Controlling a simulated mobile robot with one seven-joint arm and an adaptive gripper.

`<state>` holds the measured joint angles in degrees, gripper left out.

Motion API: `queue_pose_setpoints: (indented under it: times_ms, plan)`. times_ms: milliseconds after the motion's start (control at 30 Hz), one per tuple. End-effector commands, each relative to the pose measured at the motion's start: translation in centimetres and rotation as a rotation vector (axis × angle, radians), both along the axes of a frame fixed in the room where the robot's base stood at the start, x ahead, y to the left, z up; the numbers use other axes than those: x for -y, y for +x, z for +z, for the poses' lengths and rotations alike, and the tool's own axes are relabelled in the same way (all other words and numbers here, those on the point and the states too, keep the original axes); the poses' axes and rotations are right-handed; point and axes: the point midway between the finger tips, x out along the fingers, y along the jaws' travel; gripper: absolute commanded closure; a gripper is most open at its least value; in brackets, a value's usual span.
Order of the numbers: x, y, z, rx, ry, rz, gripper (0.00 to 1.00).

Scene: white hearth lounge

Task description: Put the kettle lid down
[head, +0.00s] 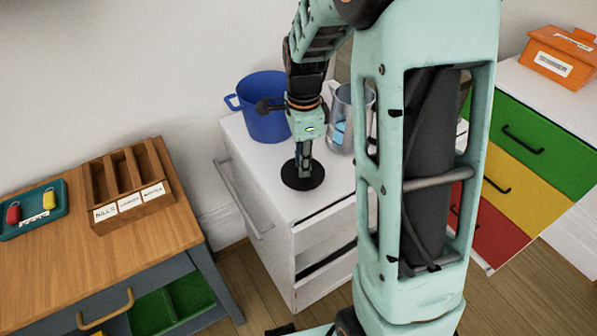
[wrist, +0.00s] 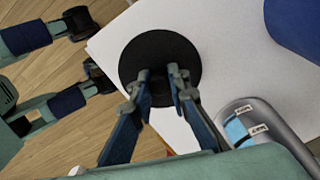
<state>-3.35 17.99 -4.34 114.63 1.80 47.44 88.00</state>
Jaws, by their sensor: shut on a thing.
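The kettle lid is a black round disc (head: 303,176) at the white cabinet's top, near its front edge, in the head view. It also shows in the wrist view as a dark disc (wrist: 160,58) over the white top. My gripper (head: 304,170) points straight down at the lid's middle. In the wrist view both fingers (wrist: 162,84) are closed in on the lid's centre, and the part between them is hidden. I cannot tell whether the lid touches the top or hangs just above it.
A wooden table (head: 60,260) with a slotted box (head: 158,190) stands at left. Coloured drawers (head: 545,140) with an orange box (head: 560,55) stand at right.

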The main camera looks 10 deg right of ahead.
Motion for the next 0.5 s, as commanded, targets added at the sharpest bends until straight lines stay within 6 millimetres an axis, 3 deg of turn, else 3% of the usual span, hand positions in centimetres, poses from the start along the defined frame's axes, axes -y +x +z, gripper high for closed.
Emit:
queue_pose_setpoints:
  times_ms: [500]
  plan:
    - [-0.3, 1.0, -4.4, 0.001, 0.0, 0.0, 1.0]
